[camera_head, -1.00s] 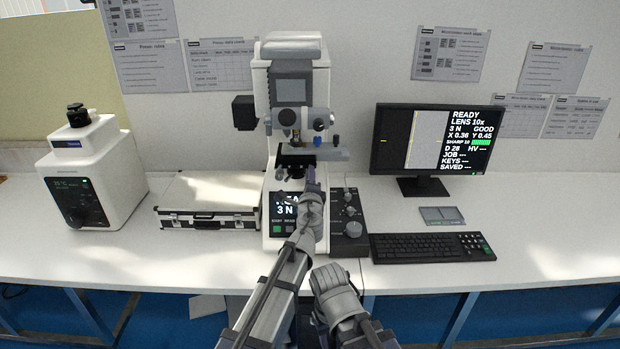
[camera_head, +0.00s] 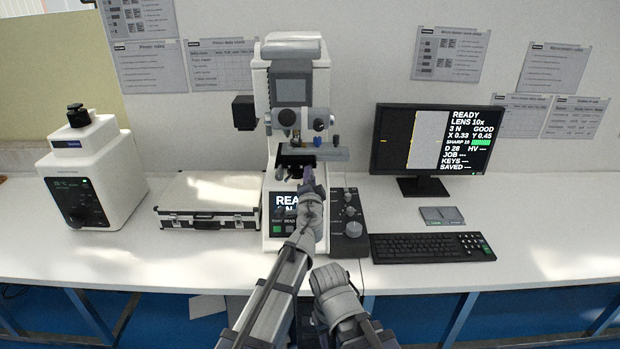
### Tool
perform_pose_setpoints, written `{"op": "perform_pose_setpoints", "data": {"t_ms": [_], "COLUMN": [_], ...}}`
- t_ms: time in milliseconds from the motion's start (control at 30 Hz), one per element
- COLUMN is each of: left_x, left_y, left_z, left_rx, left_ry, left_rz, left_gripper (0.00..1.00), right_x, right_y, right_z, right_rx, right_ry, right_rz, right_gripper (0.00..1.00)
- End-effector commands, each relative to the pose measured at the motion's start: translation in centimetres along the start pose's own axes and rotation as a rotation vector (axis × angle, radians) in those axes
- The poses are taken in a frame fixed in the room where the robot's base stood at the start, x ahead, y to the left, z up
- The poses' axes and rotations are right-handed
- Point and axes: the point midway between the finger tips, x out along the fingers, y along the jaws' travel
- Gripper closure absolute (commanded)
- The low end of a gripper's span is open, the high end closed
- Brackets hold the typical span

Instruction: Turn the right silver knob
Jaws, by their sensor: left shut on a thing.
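The hardness tester (camera_head: 292,50) stands at the middle of the bench. Its stage (camera_head: 325,154) sits below the lens turret. My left gripper (camera_head: 308,174) reaches up from below to just under the stage's right part, its jaws shut on a small part there. That part is where the right silver knob would be; the gripper hides most of it. Another small silver knob (camera_head: 279,173) shows at the left under the stage. The monitor (camera_head: 437,140) reads X 0.33, Y 0.45, GOOD. My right gripper (camera_head: 334,280) is low in front of the bench, its fingertips not clear.
A control box (camera_head: 350,228) with several knobs stands right of the tester's base. A keyboard (camera_head: 433,248) and a small pad (camera_head: 441,216) lie further right. A silver case (camera_head: 209,201) and a white machine (camera_head: 92,172) stand left. The bench front at left is clear.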

Motion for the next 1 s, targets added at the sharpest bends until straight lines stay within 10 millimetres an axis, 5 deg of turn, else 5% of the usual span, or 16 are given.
{"op": "perform_pose_setpoints", "data": {"t_ms": [567, 600, 833, 1000], "left_x": [-0.1, -0.1, -0.06, -0.03], "left_y": [0.03, 0.03, 0.02, 0.01], "left_z": [0.06, 0.06, 0.03, 0.02], "left_rx": [-0.03, -0.03, -0.029, -0.029], "left_ry": [-0.001, -0.001, 0.0, 0.0], "left_rz": [0.0, 0.0, 0.0, 0.0], "left_gripper": [1.0, 0.67, 0.41, 0.39], "right_x": [0.04, 0.04, 0.02, 0.01], "right_y": [0.0, 0.0, 0.0, 0.0], "right_z": [0.0, 0.0, 0.0, 0.0], "right_rx": [0.0, 0.0, 0.0, 0.0], "right_ry": [0.0, 0.0, 0.0, 0.0], "right_rz": [0.0, 0.0, 0.0, 0.0], "right_gripper": [0.5, 0.5, 0.5, 0.5]}}
